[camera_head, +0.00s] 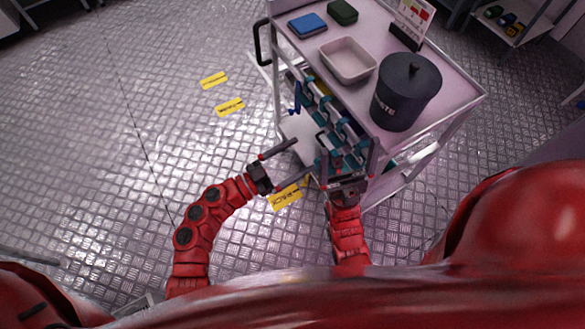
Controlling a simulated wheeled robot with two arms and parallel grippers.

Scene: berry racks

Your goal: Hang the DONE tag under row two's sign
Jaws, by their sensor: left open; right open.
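I cannot make out the DONE tag or row two's sign in this view. A small upright sign (414,14) with coloured patches stands on the cart's top at the back right, its text unreadable. My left gripper (302,162) is open, its fingers spread beside the cart's lower near side, with nothing visible between them. My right gripper (347,164) is open, just right of the left one, in front of the teal and grey items hung on the cart's side. Its fingertips overlap these items, and I cannot tell whether they touch.
The cart (452,88) carries a dark waste bin (407,92), a pale tray (348,60), a blue item (307,25) and a green item (342,12). Yellow labels (230,107) lie on the metal floor. Open floor extends left. A shelf (505,22) stands at the back right.

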